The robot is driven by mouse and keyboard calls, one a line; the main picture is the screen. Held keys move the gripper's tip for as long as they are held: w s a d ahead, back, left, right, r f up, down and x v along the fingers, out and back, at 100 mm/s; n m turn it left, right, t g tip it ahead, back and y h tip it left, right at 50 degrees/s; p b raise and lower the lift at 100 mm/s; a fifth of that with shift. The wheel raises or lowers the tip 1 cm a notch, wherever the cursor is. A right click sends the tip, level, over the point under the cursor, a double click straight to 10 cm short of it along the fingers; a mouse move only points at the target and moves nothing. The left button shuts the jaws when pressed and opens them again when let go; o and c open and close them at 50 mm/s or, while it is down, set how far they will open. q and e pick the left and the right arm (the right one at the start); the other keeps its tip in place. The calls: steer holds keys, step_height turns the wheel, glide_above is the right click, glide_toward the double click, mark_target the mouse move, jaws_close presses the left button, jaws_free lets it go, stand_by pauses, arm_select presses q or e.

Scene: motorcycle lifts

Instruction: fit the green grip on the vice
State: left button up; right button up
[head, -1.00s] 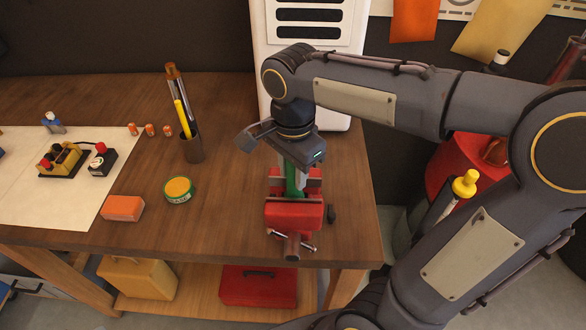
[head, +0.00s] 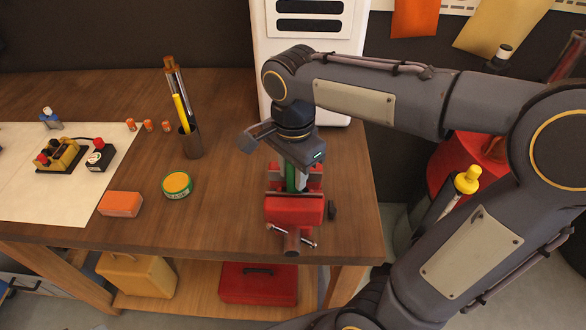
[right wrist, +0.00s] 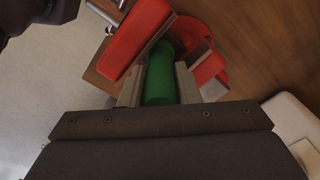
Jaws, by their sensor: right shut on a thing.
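The red vice (head: 294,210) stands at the front right of the wooden bench, its handle bar at the front edge. The green grip (head: 291,178) is upright at the vice's jaws, under my right gripper; it also shows in the right wrist view (right wrist: 160,82). My right gripper (head: 296,178) points down over the vice and is shut on the green grip, with a finger on each side of it in the right wrist view (right wrist: 160,88). The grip's lower end is near the red jaws; whether it is seated there is hidden. My left gripper is not in view.
An orange block (head: 121,204), a round green-and-yellow tin (head: 177,185) and a dark pen cup (head: 190,142) stand left of the vice. A white vented box (head: 262,60) stands behind my gripper. Bare bench (head: 225,215) lies between tin and vice.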

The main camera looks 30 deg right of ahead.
steer(key=o, duration=1.5)
steer(key=shift+c, duration=0.2)
steer(key=shift+r+p, duration=3.6)
steer(key=shift+r, duration=0.45)
steer(key=shift+f, duration=0.1)
